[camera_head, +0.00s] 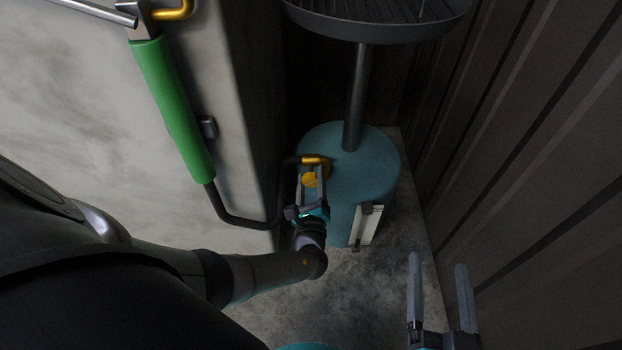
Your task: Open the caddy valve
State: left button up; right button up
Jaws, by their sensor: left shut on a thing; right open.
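The caddy is a teal drum (372,168) on the floor, with a dark post (357,95) rising from it to a round dark basin (375,28). A yellow valve handle (309,180) and a yellow pipe fitting (316,160) show at the drum's left side. My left gripper (311,183) reaches down to this spot and is shut on the yellow valve handle, which is partly hidden between the fingers. My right gripper (438,285) is open and empty at the lower right, apart from the drum.
A green cylinder (172,108) with a dark bent pipe (240,220) runs along the pale wall to the drum. A white panel (366,225) sits on the drum's front. A dark ribbed wall (530,150) closes the right side. Bare floor (370,290) lies in front.

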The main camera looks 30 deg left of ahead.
pick_arm(q)
jog(key=n, duration=0.5)
jog(key=shift+n, duration=0.3)
jog(key=n, duration=0.5)
jog(key=shift+n, duration=0.3)
jog(key=o, duration=1.4)
jog(key=shift+c, duration=0.2)
jog(key=shift+s+d, duration=0.4)
jog(key=shift+s, duration=0.15)
jog(key=p+v, duration=0.3)
jog(key=v, duration=1.1)
pick_arm(e)
jog(key=d+f+g, duration=0.1)
jog(key=d+f+g+h, duration=0.1)
jog(key=g, duration=0.1)
jog(key=d+f+g+h, duration=0.1)
jog(key=d+g, duration=0.1)
jog(key=shift+w+n, duration=0.35)
jog(key=shift+n, duration=0.05)
pick_arm(q)
jog(key=shift+s+a, duration=0.1)
jog(key=shift+a, duration=0.05)
